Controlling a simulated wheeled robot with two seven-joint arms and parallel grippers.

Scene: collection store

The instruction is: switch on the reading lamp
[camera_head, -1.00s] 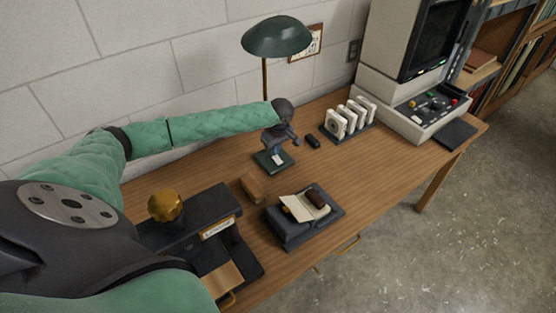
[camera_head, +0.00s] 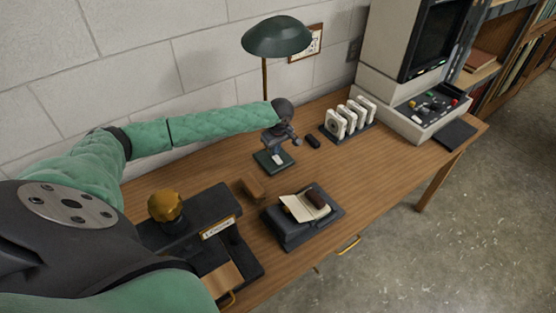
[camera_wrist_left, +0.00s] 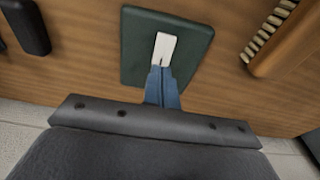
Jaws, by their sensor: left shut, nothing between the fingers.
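The reading lamp (camera_head: 276,37) has a dark green shade on a thin brass stem and stands at the back of the wooden desk. Its square green base (camera_head: 262,166) carries a white rocker switch (camera_head: 278,158). In the left wrist view the base (camera_wrist_left: 135,60) and the white switch (camera_wrist_left: 166,46) show close up. My left gripper (camera_head: 277,152) is shut and empty, its blue fingertips (camera_wrist_left: 160,70) at the near end of the switch. I cannot tell whether they touch it. No glow shows under the shade. My right gripper is not in view.
A brush (camera_head: 250,189) lies in front of the lamp base. A small black object (camera_head: 313,141) lies right of it, near a rack of white reels (camera_head: 349,117). A book on a dark cushion (camera_head: 303,216) and a black press with a brass knob (camera_head: 165,205) stand nearer.

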